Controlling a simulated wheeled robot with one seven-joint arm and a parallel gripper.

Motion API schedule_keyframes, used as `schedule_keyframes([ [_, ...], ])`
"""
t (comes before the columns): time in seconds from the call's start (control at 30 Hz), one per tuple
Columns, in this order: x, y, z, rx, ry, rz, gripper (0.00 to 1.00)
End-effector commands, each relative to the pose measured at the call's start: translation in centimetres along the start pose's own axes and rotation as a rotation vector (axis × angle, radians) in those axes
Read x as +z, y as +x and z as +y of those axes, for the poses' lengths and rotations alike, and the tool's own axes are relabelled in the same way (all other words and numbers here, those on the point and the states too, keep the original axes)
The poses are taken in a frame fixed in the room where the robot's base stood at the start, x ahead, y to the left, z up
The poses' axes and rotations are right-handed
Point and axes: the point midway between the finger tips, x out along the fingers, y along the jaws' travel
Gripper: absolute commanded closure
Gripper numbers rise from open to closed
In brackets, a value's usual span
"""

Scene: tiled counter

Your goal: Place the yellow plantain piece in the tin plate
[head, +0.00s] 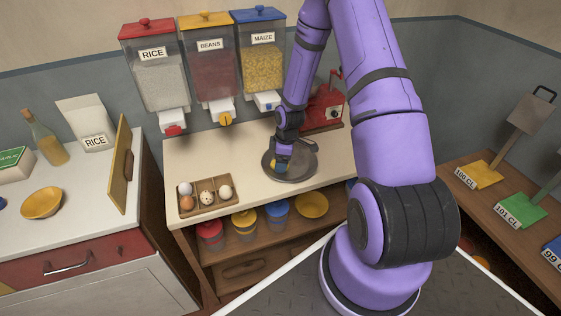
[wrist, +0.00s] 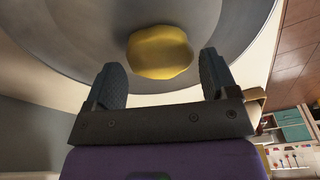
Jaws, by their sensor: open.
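The grey tin plate (head: 304,168) sits on the counter below my arm in the head view. It fills much of the top of the wrist view (wrist: 232,32). The yellow plantain piece (wrist: 160,48) shows against the inside of the plate, just beyond and between my fingertips. My gripper (wrist: 162,68) is open, with one finger on each side of the piece and gaps visible. In the head view my gripper (head: 281,164) points down over the plate's left part and hides most of the piece. I cannot tell whether the piece rests on the plate.
An egg tray (head: 205,208) stands at the counter's front left. Rice, beans and maize dispensers (head: 212,75) hang behind. A red machine (head: 322,110) stands behind the plate. Counter between tray and plate is clear. A yellow bowl (head: 42,203) sits on the left counter.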

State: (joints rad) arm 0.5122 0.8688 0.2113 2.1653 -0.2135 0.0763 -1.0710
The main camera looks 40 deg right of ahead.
Motion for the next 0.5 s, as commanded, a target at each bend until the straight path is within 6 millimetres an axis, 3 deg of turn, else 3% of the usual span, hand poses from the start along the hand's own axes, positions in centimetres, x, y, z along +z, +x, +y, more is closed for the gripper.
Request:
schedule_keyframes([
  [0.5,0.0,-9.1,0.1,0.004,0.001,0.001,0.2],
])
